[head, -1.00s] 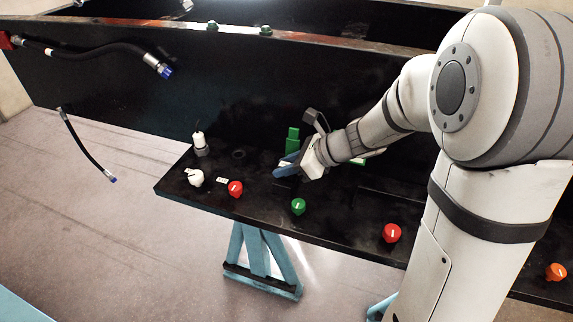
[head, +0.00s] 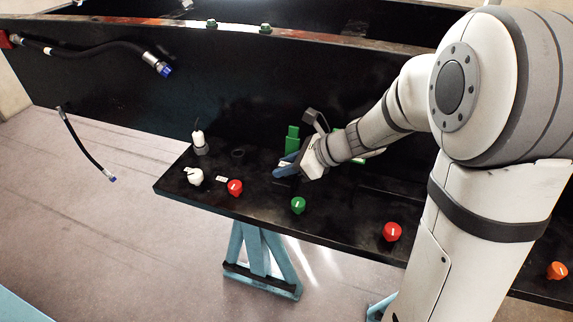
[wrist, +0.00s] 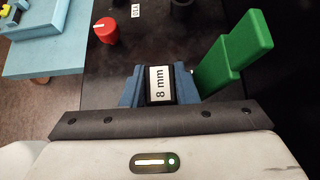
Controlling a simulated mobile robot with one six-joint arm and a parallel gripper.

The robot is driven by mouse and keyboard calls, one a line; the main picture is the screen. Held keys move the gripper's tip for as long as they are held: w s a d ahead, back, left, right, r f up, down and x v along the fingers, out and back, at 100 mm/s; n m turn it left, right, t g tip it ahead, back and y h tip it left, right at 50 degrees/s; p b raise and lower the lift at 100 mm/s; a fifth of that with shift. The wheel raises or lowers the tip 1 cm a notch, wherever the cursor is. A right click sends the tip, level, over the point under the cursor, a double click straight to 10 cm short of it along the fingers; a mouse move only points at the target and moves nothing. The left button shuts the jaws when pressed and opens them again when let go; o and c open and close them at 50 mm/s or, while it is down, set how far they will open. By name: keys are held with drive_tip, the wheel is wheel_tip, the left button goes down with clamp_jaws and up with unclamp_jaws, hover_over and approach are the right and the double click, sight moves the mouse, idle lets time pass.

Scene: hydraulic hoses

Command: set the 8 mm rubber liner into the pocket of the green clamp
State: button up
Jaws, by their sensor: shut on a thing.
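My gripper (wrist: 160,88) has blue fingers and is shut on a black block with a white "8 mm" label, the rubber liner (wrist: 161,85). In the head view, my gripper (head: 286,166) is low over the black bench, and the liner is hard to make out there. A green stepped piece, which looks like the green clamp (wrist: 234,54), stands close to the right of the fingers in the wrist view. It also shows in the head view (head: 292,139), just behind the gripper. I cannot see its pocket, nor tell whether the liner touches anything below.
A red knob (wrist: 107,31) and a small white tag (wrist: 135,11) lie beyond the gripper. In the head view, a green knob (head: 298,205) and another red knob (head: 392,232) line the bench's front. A white fitting (head: 200,143) stands at left. A dark wall rises behind.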

drive_tip(key=shift+f, duration=0.3)
drive_tip(key=o, duration=1)
drive_tip(key=shift+r, duration=0.1)
drive_tip(key=shift+d, duration=0.1)
drive_tip(key=shift+d+r, duration=0.25)
drive_tip(key=shift+r, duration=0.05)
drive_tip(key=v, duration=0.7)
drive_tip(key=shift+s, duration=0.2)
